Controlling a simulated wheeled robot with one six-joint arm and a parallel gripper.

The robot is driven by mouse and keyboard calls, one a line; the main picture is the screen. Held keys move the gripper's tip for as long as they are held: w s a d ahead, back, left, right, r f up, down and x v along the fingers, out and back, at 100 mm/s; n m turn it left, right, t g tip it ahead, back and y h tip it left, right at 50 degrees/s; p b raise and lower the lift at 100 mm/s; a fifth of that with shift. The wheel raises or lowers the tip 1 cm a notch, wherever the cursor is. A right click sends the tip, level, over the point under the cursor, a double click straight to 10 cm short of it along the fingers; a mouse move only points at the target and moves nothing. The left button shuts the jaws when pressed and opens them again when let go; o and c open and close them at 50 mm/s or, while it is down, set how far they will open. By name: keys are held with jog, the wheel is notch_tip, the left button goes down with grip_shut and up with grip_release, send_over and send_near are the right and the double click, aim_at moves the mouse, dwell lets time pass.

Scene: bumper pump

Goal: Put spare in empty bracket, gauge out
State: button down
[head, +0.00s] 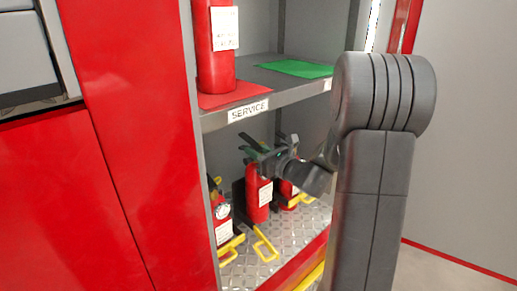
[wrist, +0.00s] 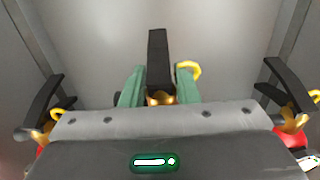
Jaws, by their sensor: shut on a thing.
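My gripper (head: 257,152) is shut on the top of the middle red fire extinguisher (head: 257,199), which is upright in the lower bay. In the wrist view my green fingers (wrist: 160,88) stand on either side of its black lever (wrist: 158,55) and brass valve (wrist: 161,98). Its white label faces out; I cannot see its gauge. A left extinguisher (head: 222,222) shows a round gauge (head: 222,211) facing out. A right extinguisher (head: 287,193) is partly hidden by my arm. Yellow bracket straps (head: 265,243) stick out at the front. I cannot tell whether the middle extinguisher touches the floor.
The upper shelf (head: 270,98) is labelled SERVICE. A red extinguisher (head: 215,62) stands there on a red mat (head: 235,95); a green mat (head: 297,68) beside it is bare. The bay floor is metal tread plate (head: 240,275). Side extinguishers' levers (wrist: 45,103) flank my gripper closely.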

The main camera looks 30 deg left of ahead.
jog(key=shift+a+f+b, duration=0.1)
jog(key=shift+f+b, duration=0.55)
jog(key=shift+f, duration=1.55)
jog(key=shift+w+a, duration=0.1)
jog(key=shift+a, duration=0.05)
jog(key=shift+f, duration=0.1)
jog(key=shift+f, duration=0.15)
jog(key=c, duration=1.1)
grip_release()
jog(key=shift+f, duration=0.1)
jog(key=shift+r, duration=0.25)
jog(key=v, duration=1.2)
